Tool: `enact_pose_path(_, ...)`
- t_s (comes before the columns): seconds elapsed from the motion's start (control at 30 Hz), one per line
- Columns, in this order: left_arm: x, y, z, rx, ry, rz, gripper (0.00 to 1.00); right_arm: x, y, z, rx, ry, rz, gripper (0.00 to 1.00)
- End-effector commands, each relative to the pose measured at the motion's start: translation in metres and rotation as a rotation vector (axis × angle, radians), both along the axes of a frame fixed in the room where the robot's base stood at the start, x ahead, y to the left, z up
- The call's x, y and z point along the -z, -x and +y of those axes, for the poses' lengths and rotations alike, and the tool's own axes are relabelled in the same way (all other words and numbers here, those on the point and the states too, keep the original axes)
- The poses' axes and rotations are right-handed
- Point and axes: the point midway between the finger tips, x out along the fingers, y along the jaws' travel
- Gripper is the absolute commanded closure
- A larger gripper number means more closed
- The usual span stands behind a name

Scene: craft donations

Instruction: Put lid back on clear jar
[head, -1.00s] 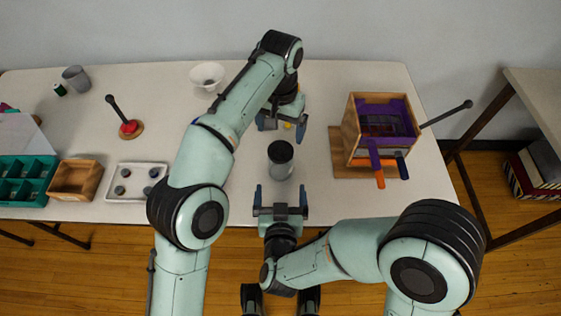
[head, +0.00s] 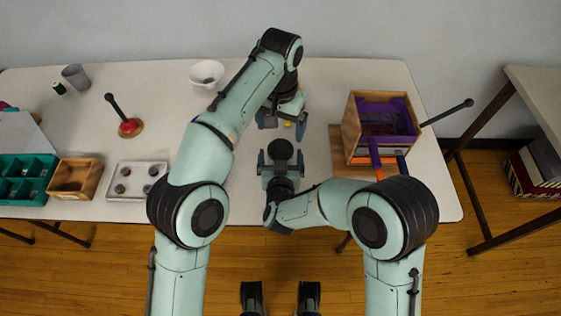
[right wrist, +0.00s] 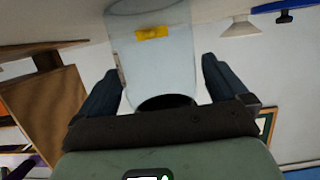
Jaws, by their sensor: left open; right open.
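The clear jar (head: 280,149) stands upright on the table in the head view. Its top looks dark; I cannot tell whether this is a lid or the opening. In the right wrist view, which is upside down, the pale see-through jar (right wrist: 150,65) is between my right fingers, with its dark top lowest in the picture. My right gripper (head: 281,160) is open, one finger on each side of the jar. My left gripper (head: 284,125) is open just beyond the jar, near a small yellow thing (head: 287,124). No separate lid is clearly visible.
A wooden box with purple parts (head: 354,128) stands to the right. A white bowl (head: 207,74) is behind my left arm. A white tray (head: 137,167), a wooden box (head: 76,178) and a teal organizer (head: 27,180) are at left. Table between jar and wooden box is clear.

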Motion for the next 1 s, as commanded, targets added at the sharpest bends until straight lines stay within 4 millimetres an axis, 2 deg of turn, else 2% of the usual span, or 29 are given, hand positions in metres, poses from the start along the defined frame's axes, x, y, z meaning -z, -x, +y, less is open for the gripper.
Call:
enact_pose_path(0.3, -0.0001, 0.0000, 0.0000, 0.000, 0.000, 0.000, 0.06, 0.0008, -0.0020, -0.0001, 0.000, 0.000, 0.000, 0.00)
enact_pose_path(0.37, -0.0001, 0.0000, 0.0000, 0.000, 0.000, 0.000, 0.06, 0.0007, -0.0021, -0.0001, 0.000, 0.000, 0.000, 0.16)
enact_pose_path(0.5, -0.0001, 0.0000, 0.0000, 0.000, 0.000, 0.000, 0.06, 0.0007, -0.0019, 0.0000, 0.000, 0.000, 0.000, 0.62)
enact_pose_path(0.57, -0.0001, 0.0000, 0.0000, 0.000, 0.000, 0.000, 0.06, 0.0007, -0.0019, 0.0000, 0.000, 0.000, 0.000, 0.80)
enact_pose_path(0.6, 0.0000, 0.0000, 0.0000, -0.001, 0.000, 0.000, 0.06, 0.0007, -0.0019, 0.0000, 0.000, 0.000, 0.000, 0.94)
enact_pose_path(0.63, 0.0000, 0.0000, 0.0000, -0.004, 0.000, 0.000, 0.06, 0.0006, -0.0019, 0.0000, 0.000, 0.000, 0.000, 1.00)
enact_pose_path(0.77, 0.0013, 0.0004, -0.0005, -0.069, -0.002, 0.004, 0.06, 0.0006, -0.0018, 0.0000, 0.000, 0.000, 0.000, 1.00)
enact_pose_path(1.0, 0.0033, 0.0010, -0.0013, -0.413, -0.006, 0.009, 0.06, 0.0005, -0.0018, 0.0001, 0.000, 0.000, 0.000, 1.00)
